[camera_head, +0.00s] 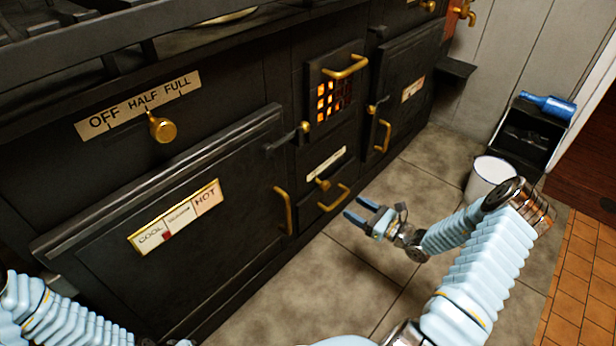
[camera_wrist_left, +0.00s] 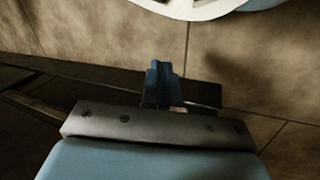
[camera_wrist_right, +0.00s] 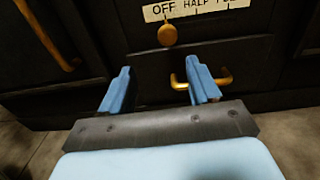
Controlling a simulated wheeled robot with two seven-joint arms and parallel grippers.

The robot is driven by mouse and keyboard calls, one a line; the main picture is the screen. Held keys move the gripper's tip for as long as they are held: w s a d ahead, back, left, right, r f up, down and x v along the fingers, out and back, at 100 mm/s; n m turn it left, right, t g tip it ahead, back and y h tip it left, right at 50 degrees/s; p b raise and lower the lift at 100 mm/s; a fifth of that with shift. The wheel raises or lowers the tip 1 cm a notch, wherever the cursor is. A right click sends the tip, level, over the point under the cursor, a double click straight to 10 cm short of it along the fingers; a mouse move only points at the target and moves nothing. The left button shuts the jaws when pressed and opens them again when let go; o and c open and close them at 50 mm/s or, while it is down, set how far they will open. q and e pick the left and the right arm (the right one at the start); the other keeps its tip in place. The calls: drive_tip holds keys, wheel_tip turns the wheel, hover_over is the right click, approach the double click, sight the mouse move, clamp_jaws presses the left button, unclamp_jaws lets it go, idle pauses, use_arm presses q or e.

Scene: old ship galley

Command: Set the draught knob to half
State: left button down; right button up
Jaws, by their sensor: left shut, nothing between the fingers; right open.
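Two brass knobs sit on the black range; no view says which is the draught. The upper knob (camera_head: 162,128) is below a pale plate (camera_head: 138,104) reading OFF, HALF, FULL; its exact setting is unclear. The lower knob (camera_head: 322,184) sits on a small front under a plate too small to read there. In the right wrist view, a knob (camera_wrist_right: 167,36) hangs under an OFF-HALF plate (camera_wrist_right: 195,8), nearest OFF; its setting is uncertain. My right gripper (camera_head: 355,208) is open and empty, in front of the small front, apart from it. My left gripper (camera_wrist_left: 161,76) is shut and empty, over the floor.
A brass handle (camera_head: 335,198) is just below the lower knob. Oven door handles (camera_head: 284,210) and (camera_head: 384,136) stick out on either side. The glowing firebox grate (camera_head: 333,100) is above. A white bucket (camera_head: 490,178) stands at right. The stone floor (camera_head: 300,285) in front is clear.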

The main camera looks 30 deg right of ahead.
sight(327, 187)
drive_tip(key=x, duration=0.9)
drive_tip(key=d+b+x, duration=0.1)
drive_tip(key=x, duration=0.3)
drive_tip(key=shift+w+r, duration=0.3)
drive_tip(key=shift+w, duration=0.25)
clamp_jaws()
